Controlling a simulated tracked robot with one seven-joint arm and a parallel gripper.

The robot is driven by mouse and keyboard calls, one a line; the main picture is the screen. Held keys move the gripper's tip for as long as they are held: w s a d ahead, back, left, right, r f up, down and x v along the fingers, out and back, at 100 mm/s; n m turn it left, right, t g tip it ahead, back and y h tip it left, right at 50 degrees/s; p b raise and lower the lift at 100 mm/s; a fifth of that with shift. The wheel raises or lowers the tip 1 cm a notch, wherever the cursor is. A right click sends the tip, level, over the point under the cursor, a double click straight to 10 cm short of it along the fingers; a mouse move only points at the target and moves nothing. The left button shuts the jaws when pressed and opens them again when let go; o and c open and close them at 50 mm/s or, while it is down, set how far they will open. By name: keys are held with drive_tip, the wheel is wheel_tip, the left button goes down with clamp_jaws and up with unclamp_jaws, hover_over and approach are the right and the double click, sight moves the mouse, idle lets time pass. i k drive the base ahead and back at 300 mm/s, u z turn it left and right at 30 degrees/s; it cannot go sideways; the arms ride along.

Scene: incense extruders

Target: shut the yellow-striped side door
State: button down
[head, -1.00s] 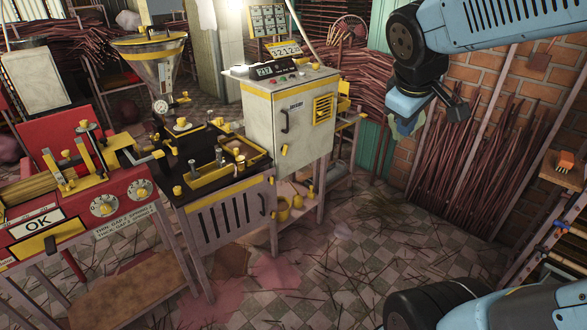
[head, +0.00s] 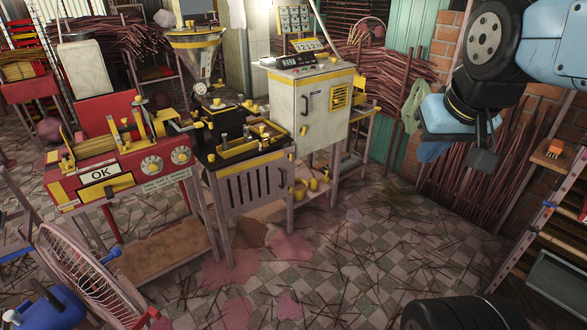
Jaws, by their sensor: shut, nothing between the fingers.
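The slotted grey side door (head: 250,190) with a yellow stripe along its top is below the black-topped machine bench (head: 212,160), left of centre in the head view. It has dark vertical slots and a dark handle near its right end. I cannot tell how far it stands out from the frame. The pale control cabinet (head: 315,125) to its right also has a yellow band and a handled door. My gripper (head: 484,160) hangs at the upper right, well apart from the side door. It is shut and empty.
The red machine (head: 125,170) with an OK sign stands left of the bench. A wire fan (head: 85,270) stands at front left. Stick bundles lean on the right wall by a shelf rack (head: 545,220). Stick-littered tiled floor (head: 370,260) lies open in the middle.

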sight(245, 186)
drive_tip(key=k, duration=0.5)
drive_tip(key=z, duration=0.45)
drive_tip(key=i, duration=1.6)
drive_tip(key=u, duration=0.55)
